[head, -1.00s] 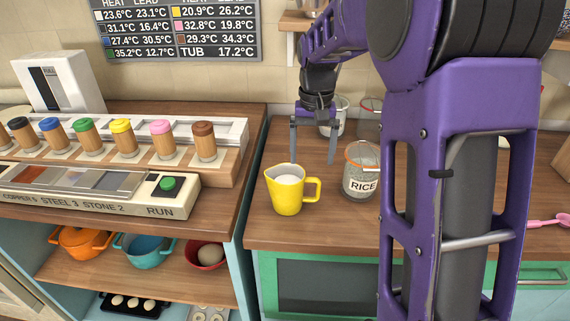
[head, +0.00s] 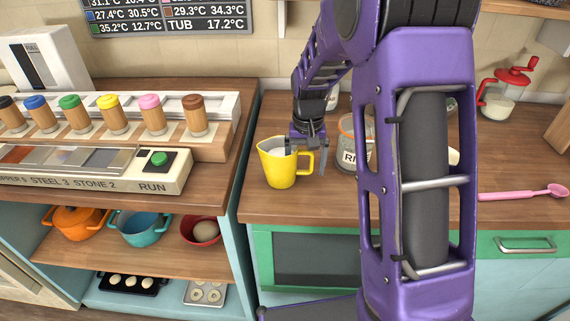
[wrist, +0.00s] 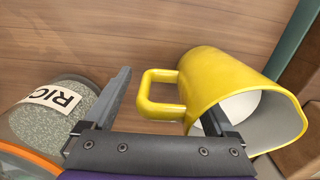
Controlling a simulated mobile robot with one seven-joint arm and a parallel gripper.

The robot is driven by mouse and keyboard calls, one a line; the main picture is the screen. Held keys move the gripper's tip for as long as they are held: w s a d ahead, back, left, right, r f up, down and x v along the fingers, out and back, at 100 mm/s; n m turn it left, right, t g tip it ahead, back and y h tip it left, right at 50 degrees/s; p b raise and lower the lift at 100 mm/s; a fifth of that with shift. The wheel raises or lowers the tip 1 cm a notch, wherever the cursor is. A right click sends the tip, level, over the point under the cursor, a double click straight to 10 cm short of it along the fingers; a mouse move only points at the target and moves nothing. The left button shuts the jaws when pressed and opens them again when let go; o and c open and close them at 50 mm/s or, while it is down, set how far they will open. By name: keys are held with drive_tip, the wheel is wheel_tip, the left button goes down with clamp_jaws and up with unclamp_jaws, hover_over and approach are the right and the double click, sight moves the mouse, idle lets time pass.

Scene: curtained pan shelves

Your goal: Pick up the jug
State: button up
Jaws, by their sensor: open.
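The yellow jug (head: 279,167) stands upright on the wooden counter, with its handle to the right in the head view. Something white shows inside it. My gripper (head: 306,160) is open at the jug's handle side. In the wrist view, the jug (wrist: 215,85) lies to the right with its handle toward the middle. One finger of my gripper (wrist: 165,105) reaches into the jug's mouth and the other is on the outer side of the handle, so the handle and near wall lie between them. I cannot tell whether either finger touches the jug.
The rice jar (head: 352,150) stands just right of my gripper, close to the outer finger in the wrist view (wrist: 48,118). The shaker rack (head: 205,140) is on the left counter. A pink spoon (head: 525,194) lies at right. The counter in front of the jug is clear.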

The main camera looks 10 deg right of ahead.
drive_tip(key=shift+c, duration=0.2)
clamp_jaws()
drive_tip(key=shift+r, duration=0.1)
idle(0.4)
